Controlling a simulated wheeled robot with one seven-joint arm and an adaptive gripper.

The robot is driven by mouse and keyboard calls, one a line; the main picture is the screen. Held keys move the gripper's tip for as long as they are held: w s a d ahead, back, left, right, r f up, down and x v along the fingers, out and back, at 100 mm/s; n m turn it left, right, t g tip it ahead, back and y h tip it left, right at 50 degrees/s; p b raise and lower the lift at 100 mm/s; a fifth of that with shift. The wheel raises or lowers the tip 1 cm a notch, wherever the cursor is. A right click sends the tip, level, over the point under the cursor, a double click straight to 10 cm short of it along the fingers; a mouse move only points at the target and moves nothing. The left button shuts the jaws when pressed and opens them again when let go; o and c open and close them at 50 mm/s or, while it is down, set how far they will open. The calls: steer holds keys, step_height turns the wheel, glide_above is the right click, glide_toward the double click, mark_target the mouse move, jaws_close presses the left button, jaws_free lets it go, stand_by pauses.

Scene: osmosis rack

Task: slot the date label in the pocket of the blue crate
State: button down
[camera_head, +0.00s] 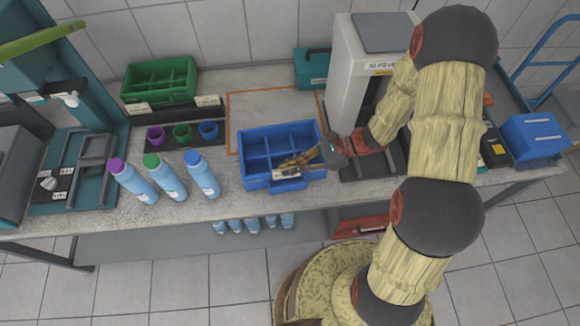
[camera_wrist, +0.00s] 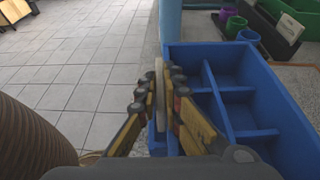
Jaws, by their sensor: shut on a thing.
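The blue crate (camera_head: 252,180) stands near the front edge of the bench, with several compartments and a pocket (camera_head: 289,185) low on its front wall. My gripper (camera_head: 290,163) reaches in from the right over the crate's front wall. It is shut on the date label (camera_head: 287,173), a small pale plate at the crate's front, just above the pocket. In the wrist view the label (camera_wrist: 160,90) shows edge-on between my fingertips (camera_wrist: 160,92), beside the outer front wall of the crate (camera_wrist: 190,62). Whether its lower edge touches the pocket is hidden by the fingers.
Several blue bottles with coloured caps (camera_head: 203,175) stand left of the crate. Purple, green and blue cups (camera_head: 182,132) stand behind them. A green crate (camera_head: 160,82) is at the back left. A grey-white machine (camera_head: 352,85) stands close on the right. An orange-outlined area (camera_head: 270,103) behind the crate is clear.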

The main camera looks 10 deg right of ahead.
steer(key=c, duration=1.9)
jaws_free()
steer(key=shift+d, duration=0.1)
steer(key=v, duration=1.1)
steer(key=shift+d+r, duration=0.15)
steer(key=shift+d, duration=0.25)
